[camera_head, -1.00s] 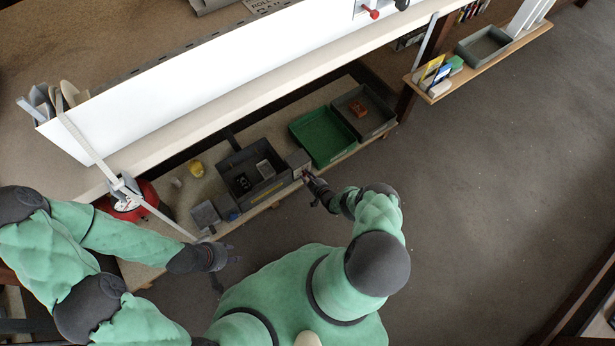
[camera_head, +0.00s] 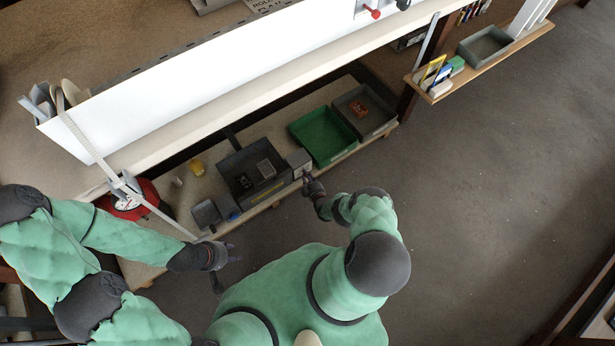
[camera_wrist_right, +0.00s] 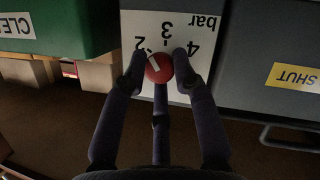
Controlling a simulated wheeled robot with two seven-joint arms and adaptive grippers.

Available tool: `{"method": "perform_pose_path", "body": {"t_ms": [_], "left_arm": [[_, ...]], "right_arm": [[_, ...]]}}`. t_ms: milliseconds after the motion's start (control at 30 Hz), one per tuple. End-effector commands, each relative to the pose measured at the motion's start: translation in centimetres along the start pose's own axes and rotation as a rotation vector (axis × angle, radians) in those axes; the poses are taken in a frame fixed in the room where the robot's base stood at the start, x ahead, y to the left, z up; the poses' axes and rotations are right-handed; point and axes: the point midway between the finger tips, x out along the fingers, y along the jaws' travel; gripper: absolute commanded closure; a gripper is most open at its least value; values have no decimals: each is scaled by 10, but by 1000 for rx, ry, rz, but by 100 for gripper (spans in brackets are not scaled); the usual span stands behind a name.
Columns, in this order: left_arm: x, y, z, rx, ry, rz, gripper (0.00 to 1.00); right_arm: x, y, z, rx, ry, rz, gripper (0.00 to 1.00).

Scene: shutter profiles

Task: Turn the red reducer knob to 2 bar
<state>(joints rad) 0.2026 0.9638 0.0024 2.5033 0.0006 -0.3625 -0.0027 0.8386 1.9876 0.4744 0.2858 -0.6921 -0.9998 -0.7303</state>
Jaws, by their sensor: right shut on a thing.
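The red reducer knob (camera_wrist_right: 158,68) sits on a white scale plate (camera_wrist_right: 170,27) marked 2, 3, 4 and bar, which appears upside down in the right wrist view. The knob's white pointer line is on its left part, toward the 2 to 3 side; its exact reading is hard to tell. My right gripper (camera_wrist_right: 160,70) has its dark fingers around the knob, shut on it. In the head view this gripper (camera_head: 307,181) is at the front of the small grey box (camera_head: 298,159), covering the knob. My left gripper (camera_head: 223,268) hangs away from the shelf, its fingers too small to judge.
A green tray (camera_head: 319,156) and a grey tray (camera_head: 385,124) lie right of the box. A dark open bin (camera_head: 229,163) stands left of it. A grey surface with a yellow SHUT label (camera_wrist_right: 294,77) is close beside the plate. The floor in front is clear.

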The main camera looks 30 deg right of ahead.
Motion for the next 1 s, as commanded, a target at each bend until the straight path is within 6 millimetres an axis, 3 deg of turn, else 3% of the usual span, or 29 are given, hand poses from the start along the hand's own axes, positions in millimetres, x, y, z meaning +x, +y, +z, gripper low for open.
{"method": "perform_pose_path", "body": {"t_ms": [533,567,633,1000], "left_arm": [[0,0,0,0,0,0,60],[0,0,0,0,0,0,60],[0,0,0,0,0,0,60],[0,0,0,0,0,0,60]], "right_arm": [[-1,-1,2,-25,-5,11,100],[-1,-1,2,-25,-5,11,66],[-1,-1,2,-25,-5,11,48],[-1,0,1,-26,-1,11,48]]}}
